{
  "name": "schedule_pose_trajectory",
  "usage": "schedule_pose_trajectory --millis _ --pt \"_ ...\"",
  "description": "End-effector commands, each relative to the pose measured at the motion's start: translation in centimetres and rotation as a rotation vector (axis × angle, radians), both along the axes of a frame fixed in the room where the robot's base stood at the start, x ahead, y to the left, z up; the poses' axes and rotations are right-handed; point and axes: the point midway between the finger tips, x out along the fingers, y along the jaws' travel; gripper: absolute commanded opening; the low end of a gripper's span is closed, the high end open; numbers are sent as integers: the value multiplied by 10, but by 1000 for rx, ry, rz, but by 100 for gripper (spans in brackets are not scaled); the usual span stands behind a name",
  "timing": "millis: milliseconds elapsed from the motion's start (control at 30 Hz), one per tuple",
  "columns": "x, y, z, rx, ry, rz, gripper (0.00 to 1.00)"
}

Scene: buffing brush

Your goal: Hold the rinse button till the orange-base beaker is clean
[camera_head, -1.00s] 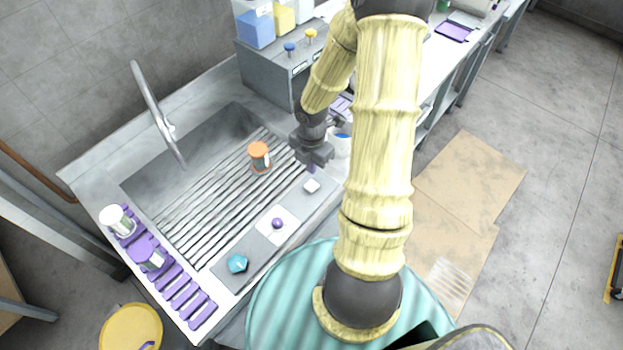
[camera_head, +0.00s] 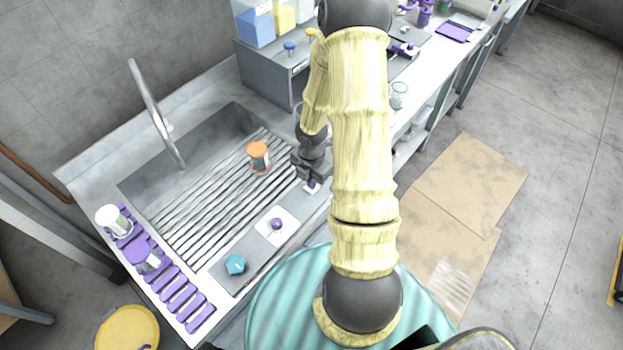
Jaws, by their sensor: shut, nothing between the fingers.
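The orange-base beaker (camera_head: 258,158) stands on the sink's ribbed rack, orange base upward; I cannot tell how clean its glass is. No label is readable to show which is the rinse button.
A tall faucet (camera_head: 155,110) rises behind the sink. A purple rack (camera_head: 170,280) with two more beakers stands at the left. A grey dispenser unit (camera_head: 270,75) stands behind the sink. The rack's middle is clear.

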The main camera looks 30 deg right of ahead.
Motion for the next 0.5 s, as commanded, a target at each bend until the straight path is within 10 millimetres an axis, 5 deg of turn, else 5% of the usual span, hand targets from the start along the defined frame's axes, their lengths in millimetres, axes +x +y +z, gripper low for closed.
schedule_pose_trajectory --millis 100,500 --pt "-1 1 -14 4 4 1 0" --pt "-4 2 -16 6 11 -1 0"
